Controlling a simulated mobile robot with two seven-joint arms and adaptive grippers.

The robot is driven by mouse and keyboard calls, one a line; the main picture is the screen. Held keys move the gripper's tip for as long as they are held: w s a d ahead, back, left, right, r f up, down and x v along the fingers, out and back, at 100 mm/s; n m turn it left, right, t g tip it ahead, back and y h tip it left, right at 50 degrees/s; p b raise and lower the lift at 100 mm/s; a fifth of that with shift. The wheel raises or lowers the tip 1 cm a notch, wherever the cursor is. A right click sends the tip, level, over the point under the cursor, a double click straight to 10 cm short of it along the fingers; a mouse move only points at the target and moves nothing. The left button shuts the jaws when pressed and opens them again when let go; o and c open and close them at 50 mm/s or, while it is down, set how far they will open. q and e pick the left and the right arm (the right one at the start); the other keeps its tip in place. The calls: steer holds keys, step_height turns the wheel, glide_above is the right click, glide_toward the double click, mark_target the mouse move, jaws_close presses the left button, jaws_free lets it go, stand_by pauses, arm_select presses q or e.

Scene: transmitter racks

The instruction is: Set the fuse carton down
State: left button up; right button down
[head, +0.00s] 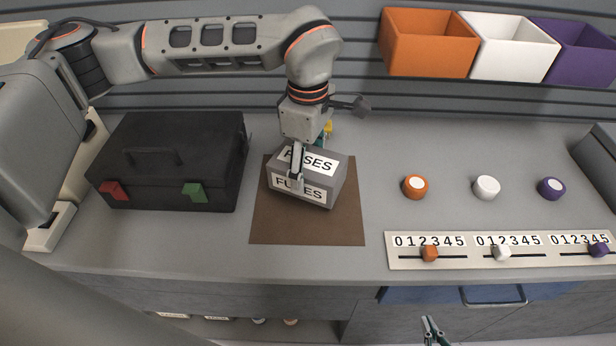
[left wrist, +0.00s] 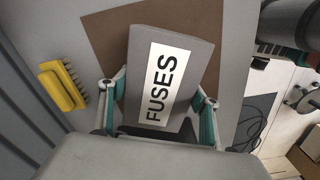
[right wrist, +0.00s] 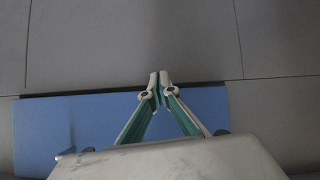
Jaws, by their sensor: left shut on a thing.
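The grey fuse carton (head: 322,181), with white FUSES labels on its top and front, is at the brown mat (head: 300,228) on the bench. It sits turned at an angle over the mat's upper part; I cannot tell whether its base touches. My left gripper (head: 297,180) is shut on it from above, one finger across the front. In the left wrist view the carton (left wrist: 170,70) is between both fingers, with the mat (left wrist: 112,38) behind. My right gripper (right wrist: 160,85) has its fingertips together, empty, low in front of the bench in the head view (head: 434,328).
A black case (head: 170,165) with red and green latches stands left of the mat. To the right are orange, white and purple knobs (head: 487,187) and a numbered slider panel (head: 500,262). Coloured bins (head: 430,42) hang behind. A yellow brush (left wrist: 62,86) lies beyond the carton.

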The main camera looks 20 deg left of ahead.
mark_target(308, 161)
arm_select(q)
steer(key=shift+f, duration=1.85)
steer(key=o, duration=1.5)
steer(key=shift+f, duration=0.15)
step_height(308, 161, up, 12)
steer(key=shift+r, duration=0.2)
